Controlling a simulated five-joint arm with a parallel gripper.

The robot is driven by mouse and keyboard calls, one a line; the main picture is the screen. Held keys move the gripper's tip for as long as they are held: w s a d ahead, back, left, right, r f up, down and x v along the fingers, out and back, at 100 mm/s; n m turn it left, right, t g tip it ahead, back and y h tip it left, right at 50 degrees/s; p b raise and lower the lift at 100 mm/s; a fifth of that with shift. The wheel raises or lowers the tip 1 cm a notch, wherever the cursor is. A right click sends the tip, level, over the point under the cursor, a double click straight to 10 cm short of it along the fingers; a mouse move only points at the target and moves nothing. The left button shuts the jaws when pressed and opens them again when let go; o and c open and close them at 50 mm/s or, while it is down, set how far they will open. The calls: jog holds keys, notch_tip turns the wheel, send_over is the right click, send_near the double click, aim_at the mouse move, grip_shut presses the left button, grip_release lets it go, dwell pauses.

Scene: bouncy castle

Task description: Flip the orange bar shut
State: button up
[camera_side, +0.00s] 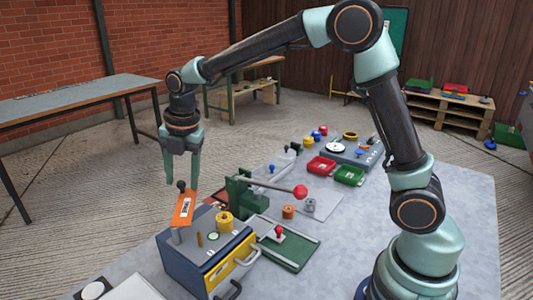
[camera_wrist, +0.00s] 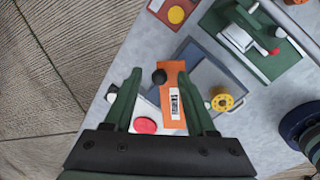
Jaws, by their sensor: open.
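The orange bar (camera_side: 184,207) with a white label stands raised, leaning a little, at the left part of the top of a grey-topped box (camera_side: 203,243). A black knob (camera_side: 181,186) is at the bar's upper end. My gripper (camera_side: 182,182) is above the bar, pointing down, with its fingers open. In the wrist view the orange bar (camera_wrist: 175,95) lies between the two green fingers, and the black knob (camera_wrist: 159,76) is between the fingertips, nearer the left one. I cannot tell whether a finger touches it.
The box top carries a yellow spool (camera_side: 225,222) and a small peg. A green lever press with a red ball (camera_side: 300,191) stands just behind the box. Red (camera_side: 321,166) and green (camera_side: 350,175) trays sit farther back. Bare floor lies left of the table.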

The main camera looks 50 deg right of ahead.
jog(key=shift+c, duration=0.3)
grip_shut()
dwell(1.2)
